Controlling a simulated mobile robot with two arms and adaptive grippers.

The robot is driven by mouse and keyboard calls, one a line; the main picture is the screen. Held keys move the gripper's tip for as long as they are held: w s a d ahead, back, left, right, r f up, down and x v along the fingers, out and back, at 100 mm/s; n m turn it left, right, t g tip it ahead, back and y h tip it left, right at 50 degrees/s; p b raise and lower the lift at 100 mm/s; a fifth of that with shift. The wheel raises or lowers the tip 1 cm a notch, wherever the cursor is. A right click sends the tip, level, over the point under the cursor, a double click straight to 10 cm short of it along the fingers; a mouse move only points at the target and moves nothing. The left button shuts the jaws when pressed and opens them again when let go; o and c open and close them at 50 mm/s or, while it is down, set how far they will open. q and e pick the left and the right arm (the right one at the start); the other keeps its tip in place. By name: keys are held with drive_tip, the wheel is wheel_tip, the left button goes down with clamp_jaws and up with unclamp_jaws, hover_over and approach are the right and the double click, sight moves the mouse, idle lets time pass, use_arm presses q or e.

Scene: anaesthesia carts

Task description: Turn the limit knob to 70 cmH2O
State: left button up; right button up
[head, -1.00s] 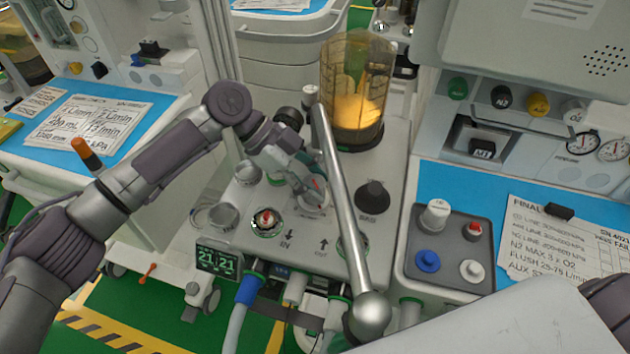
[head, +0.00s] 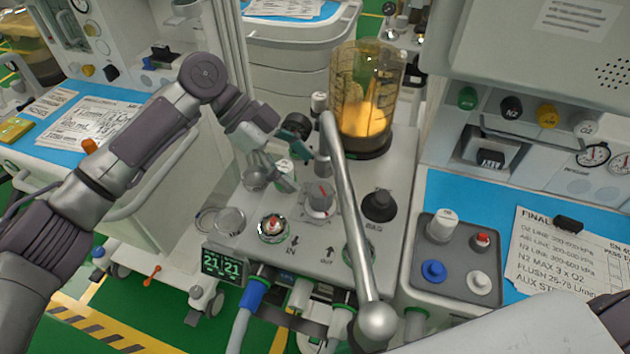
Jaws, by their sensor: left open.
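The limit knob seems to be the grey dial with a red mark (head: 319,201) on the light top of the middle unit, left of the black BAG knob (head: 379,206). Its scale is too small to read. My left gripper (head: 280,178) is open and empty. It hangs up and to the left of the dial, apart from it as far as I can tell, with a small pale cap behind its fingers. My right gripper is not in view; only a dark part of my right arm shows at the lower right edge.
A metal arm with a ball end (head: 377,321) slants across the unit just right of the dial. An amber bellows cylinder (head: 365,100) stands behind. A clear dome with a red mark (head: 273,226) sits at the left front. A grey knob box (head: 453,287) stands at right.

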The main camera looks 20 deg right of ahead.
use_arm(q)
drive_tip(key=v, duration=0.5)
drive_tip(key=shift+a, duration=0.1)
idle(0.3)
